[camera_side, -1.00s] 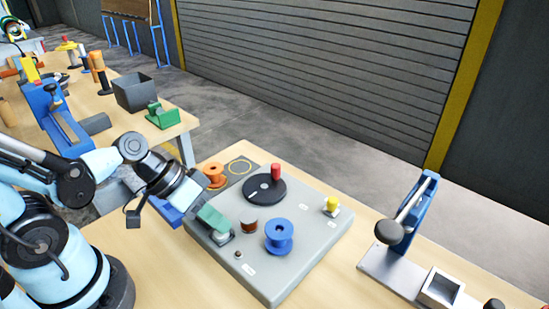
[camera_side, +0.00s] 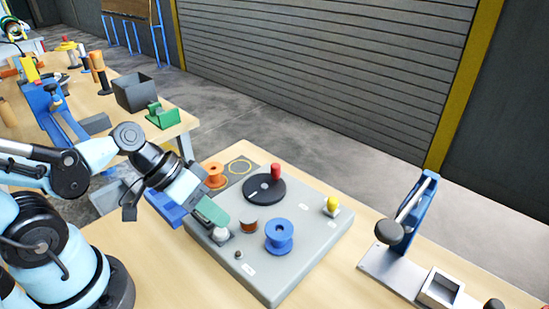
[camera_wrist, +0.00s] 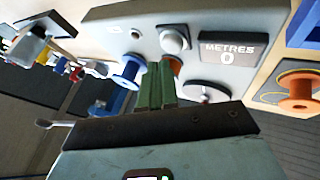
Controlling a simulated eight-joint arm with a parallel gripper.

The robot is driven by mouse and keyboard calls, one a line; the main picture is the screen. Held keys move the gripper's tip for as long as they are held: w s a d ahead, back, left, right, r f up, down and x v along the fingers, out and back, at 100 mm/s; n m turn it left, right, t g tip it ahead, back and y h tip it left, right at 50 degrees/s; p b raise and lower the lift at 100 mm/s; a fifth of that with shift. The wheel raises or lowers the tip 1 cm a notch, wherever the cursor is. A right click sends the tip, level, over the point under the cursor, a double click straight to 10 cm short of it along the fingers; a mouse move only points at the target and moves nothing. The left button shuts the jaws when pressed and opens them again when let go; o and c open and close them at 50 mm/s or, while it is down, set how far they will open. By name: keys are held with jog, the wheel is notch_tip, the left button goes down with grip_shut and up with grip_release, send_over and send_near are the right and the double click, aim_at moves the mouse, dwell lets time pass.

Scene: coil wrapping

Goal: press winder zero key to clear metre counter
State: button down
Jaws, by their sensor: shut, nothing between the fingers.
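The winder is a flat grey box (camera_side: 310,240) on the wooden bench. A pale domed key (camera_side: 221,233) stands near its left edge; it also shows in the wrist view (camera_wrist: 174,39). Beside it in the wrist view, the dark METRES display (camera_wrist: 227,50) reads 0. My gripper (camera_side: 217,221) has green fingers, shut and empty, with their tips close above the domed key. In the wrist view the fingers (camera_wrist: 158,68) lie side by side, their tips appearing short of the key. I cannot tell for sure whether they touch it.
On the winder are a blue spool (camera_side: 279,236), a brown spool (camera_side: 249,226), a black disc (camera_side: 258,190) with a red handle (camera_side: 276,170), and a yellow-topped switch (camera_side: 332,204). An orange spool (camera_side: 214,175) sits behind. A blue-framed stand (camera_side: 415,210) is at right.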

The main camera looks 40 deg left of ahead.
aim_at(218, 230)
jog(key=shift+r, duration=2.5)
jog(key=w+a+r+n+t+y, duration=0.1)
jog(key=w+a+t+y, duration=0.1)
jog(key=w+a+y, duration=0.2)
jog(key=shift+w+a+r+y, duration=0.35)
jog(key=shift+a+y, duration=0.45)
jog(key=shift+a, duration=0.7)
